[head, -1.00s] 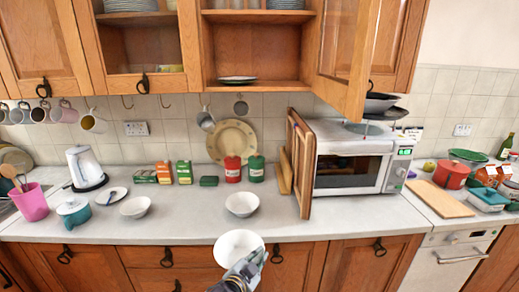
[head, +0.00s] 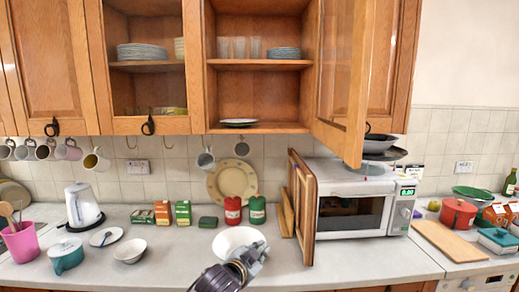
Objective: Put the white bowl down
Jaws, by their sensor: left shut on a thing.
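My left gripper (head: 254,254) comes in from the bottom middle and is shut on the near right rim of the white bowl (head: 234,239). In the picture the bowl lies over the middle of the counter (head: 178,262), in front of the red and green canisters. I cannot tell its exact height above the surface. The second white bowl, seen earlier on this part of the counter, is not visible now; the held bowl covers that spot. My right gripper is not in view.
Another white bowl (head: 130,251) stands at left beside a small plate (head: 106,236) and teal pot (head: 66,255). Canisters (head: 233,211) stand behind. A wooden board (head: 302,205) and microwave (head: 352,208) bound the right. Above, an open cupboard door (head: 345,75) juts out.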

